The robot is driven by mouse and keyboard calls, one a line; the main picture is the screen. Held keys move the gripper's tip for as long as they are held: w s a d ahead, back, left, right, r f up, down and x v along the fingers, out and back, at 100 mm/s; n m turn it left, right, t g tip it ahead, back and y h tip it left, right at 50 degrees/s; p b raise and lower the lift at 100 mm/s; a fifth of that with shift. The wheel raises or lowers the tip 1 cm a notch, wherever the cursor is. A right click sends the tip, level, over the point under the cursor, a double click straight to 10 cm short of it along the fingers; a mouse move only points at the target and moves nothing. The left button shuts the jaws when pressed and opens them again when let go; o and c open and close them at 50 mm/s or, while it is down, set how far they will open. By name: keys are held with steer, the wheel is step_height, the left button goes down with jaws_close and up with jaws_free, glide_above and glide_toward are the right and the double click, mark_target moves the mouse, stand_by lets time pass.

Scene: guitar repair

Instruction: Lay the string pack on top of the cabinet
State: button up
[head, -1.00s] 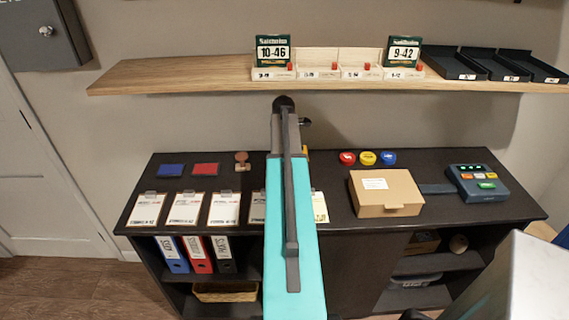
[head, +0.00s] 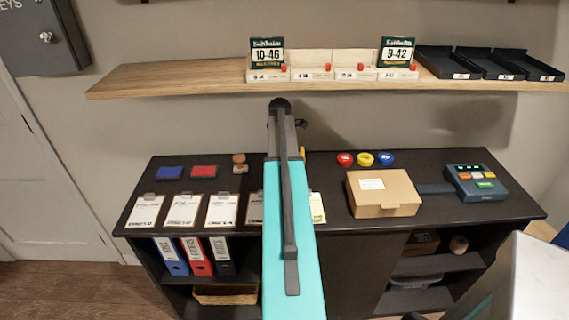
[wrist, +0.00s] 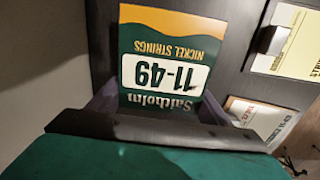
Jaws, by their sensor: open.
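The string pack (wrist: 163,62), green and orange and marked 11-49, shows upside down in the wrist view. It appears to lie on the dark cabinet top, which shows bare in the head view (head: 440,215); whether it rests fully flat I cannot tell. My gripper (wrist: 158,104) is open, with a grey finger on each side of the pack's near end. In the head view my arm hides the gripper and nearly all of the pack.
A wall shelf (head: 170,78) above holds packs marked 10-46 (head: 267,54) and 9-42 (head: 396,52), plus black trays (head: 490,62).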

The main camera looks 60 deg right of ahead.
steer(key=shift+o, duration=0.5)
steer(key=f, duration=0.3)
steer(key=shift+a+b, duration=0.3)
steer(key=shift+b, duration=0.05)
steer(key=r, duration=0.4)
steer(key=r+b, duration=0.1)
steer(key=r, duration=0.1)
steer(key=shift+s+a, duration=0.15)
steer(key=shift+s, duration=0.25)
steer(key=shift+s+a+r+b, duration=0.3)
steer(key=shift+s+a+b, duration=0.15)
steer(key=shift+s+a, duration=1.3)
steer(key=shift+s+a+r+b, duration=0.45)
steer(key=shift+s+a, duration=0.85)
steer(key=shift+a, duration=0.85)
steer(key=shift+s+a+r+b, duration=0.2)
steer(key=shift+s+a+b, duration=0.3)
steer(key=shift+s+a, duration=1.25)
steer(key=shift+w+a, duration=0.2)
step_height(320, 180, up, 10)
steer(key=p, duration=0.9)
